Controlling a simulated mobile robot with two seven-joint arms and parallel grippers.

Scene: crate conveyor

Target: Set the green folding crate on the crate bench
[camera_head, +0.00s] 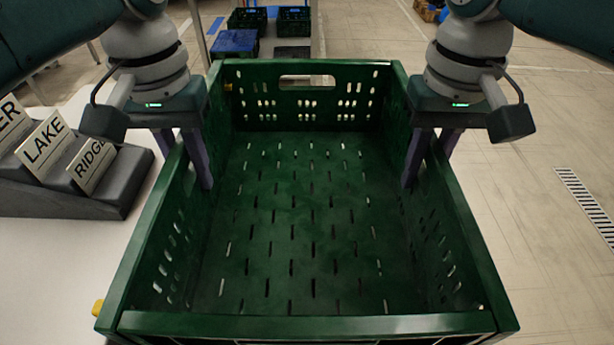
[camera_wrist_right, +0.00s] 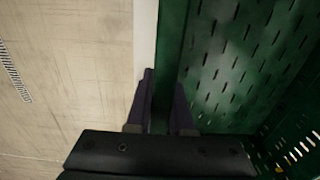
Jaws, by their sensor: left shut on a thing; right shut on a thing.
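The green folding crate (camera_head: 310,326) stands unfolded, upright and empty in front of me in the head view. Its long side walls run away from me. My left gripper (camera_head: 184,165) is shut on the left wall, one finger inside and one outside. My right gripper (camera_head: 428,165) is shut on the right wall in the same way. The right wrist view shows my right gripper's fingers (camera_wrist_right: 162,95) on both sides of the crate wall, with the slotted crate floor (camera_wrist_right: 235,60) beyond. I cannot tell whether the crate's underside touches anything.
A white surface (camera_head: 65,255) lies left of the crate. On it stands a grey stepped holder (camera_head: 60,200) with name cards, including LAKE and RIDGE. Behind, a blue crate (camera_head: 235,42) and dark crates (camera_head: 293,20) stand. Open floor with a drain grate (camera_head: 585,205) lies right.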

